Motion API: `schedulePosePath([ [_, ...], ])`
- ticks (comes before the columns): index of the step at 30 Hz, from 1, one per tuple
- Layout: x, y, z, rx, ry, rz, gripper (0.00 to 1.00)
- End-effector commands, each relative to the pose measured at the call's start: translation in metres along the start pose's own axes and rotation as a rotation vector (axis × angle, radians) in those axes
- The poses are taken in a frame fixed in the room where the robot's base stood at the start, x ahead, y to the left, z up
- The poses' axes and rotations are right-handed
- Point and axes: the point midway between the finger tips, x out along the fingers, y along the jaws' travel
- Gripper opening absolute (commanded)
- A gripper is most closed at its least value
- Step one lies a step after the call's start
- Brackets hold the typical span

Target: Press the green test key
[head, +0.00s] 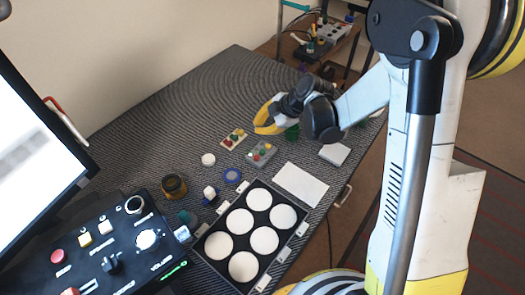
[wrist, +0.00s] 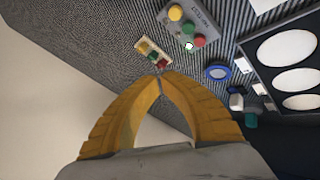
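A grey box (wrist: 203,18) carries yellow, green and red round keys; its green key (wrist: 187,28) is the middle one in the wrist view. This box (head: 261,154) also shows on the table in the head view. A small beige block (head: 233,138) with red, green and yellow knobs sits left of it; it (wrist: 152,53) shows just past my fingertips in the wrist view. My gripper (wrist: 160,76) has its yellow fingers shut tip to tip with nothing between them. In the head view my gripper (head: 259,130) is above the table, near both boxes; contact cannot be seen.
A black tray (head: 228,212) with several white discs lies in front. A blue ring (head: 232,175), a white cap (head: 208,159), a dark jar (head: 174,186) and a white sheet (head: 301,184) lie around. A control console (head: 110,254) and a monitor (head: 35,150) stand at left. The table's back left is clear.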

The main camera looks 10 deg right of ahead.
Motion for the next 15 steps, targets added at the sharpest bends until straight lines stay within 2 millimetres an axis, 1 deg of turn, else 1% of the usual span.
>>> schedulePosePath([
  [8, 0.023, -0.012, 0.012, 0.001, 0.000, 0.000, 0.00],
  [15, 0.051, -0.028, 0.027, 0.001, 0.000, 0.000, 0.00],
])
